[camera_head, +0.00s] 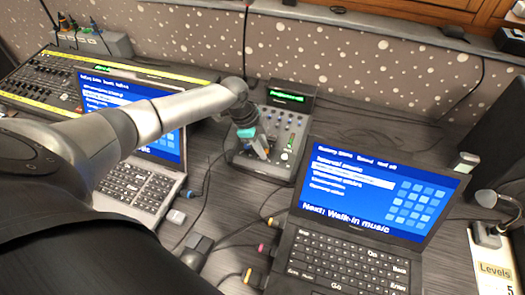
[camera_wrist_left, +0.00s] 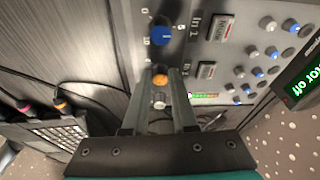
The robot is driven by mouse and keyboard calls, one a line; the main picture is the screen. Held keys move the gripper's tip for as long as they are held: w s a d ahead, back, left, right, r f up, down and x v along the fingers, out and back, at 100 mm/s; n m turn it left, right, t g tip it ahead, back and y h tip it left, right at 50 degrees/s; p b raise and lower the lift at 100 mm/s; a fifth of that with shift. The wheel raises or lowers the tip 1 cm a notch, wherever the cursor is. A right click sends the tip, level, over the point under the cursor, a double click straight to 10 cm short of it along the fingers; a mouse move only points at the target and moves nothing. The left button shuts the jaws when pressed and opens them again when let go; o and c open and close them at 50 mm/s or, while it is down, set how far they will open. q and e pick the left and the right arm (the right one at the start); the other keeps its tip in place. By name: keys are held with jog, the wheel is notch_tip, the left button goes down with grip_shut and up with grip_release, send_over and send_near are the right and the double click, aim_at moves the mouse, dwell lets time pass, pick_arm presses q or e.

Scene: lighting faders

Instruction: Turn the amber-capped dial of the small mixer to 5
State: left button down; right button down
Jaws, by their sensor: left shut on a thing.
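The small mixer (camera_head: 297,125) stands on the desk between the two laptops, with a green-lit display at its back. My left gripper (camera_head: 262,153) reaches down onto the mixer's front left part. In the left wrist view the amber-capped dial (camera_wrist_left: 160,81) sits between the fingertips of my left gripper (camera_wrist_left: 160,74), which is shut on it. The fingers hide the scale around this dial, so its setting cannot be read. A blue-capped dial (camera_wrist_left: 161,35) with printed numbers is beside it, and a pale-capped knob (camera_wrist_left: 159,102) shows between the fingers. My right gripper is not in view.
A left laptop (camera_head: 128,185) and a right laptop (camera_head: 345,255) flank the mixer. A larger mixer (camera_head: 40,85) is at the far left. Cables (camera_head: 215,210) lie in front of the small mixer. A card (camera_head: 495,272) reading "Levels" lies at the right.

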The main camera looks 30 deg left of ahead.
pick_arm(q)
jog(key=m+b, duration=0.1)
jog(key=m, duration=0.1)
jog(key=m+g, duration=0.1)
jog(key=m+b, duration=0.1)
jog(key=m, duration=0.1)
jog(key=shift+w+m+g+b, duration=0.25)
jog(key=shift+m+g+b, duration=0.05)
jog(key=shift+b, duration=0.05)
jog(key=m+b, duration=0.1)
jog(key=m, duration=0.2)
jog(key=shift+g, duration=0.4)
jog(key=shift+w+m, duration=0.1)
jog(key=shift+m, duration=0.5)
jog(key=shift+b, duration=0.3)
jog(key=c, duration=0.7)
grip_release()
jog(key=shift+r, duration=0.15)
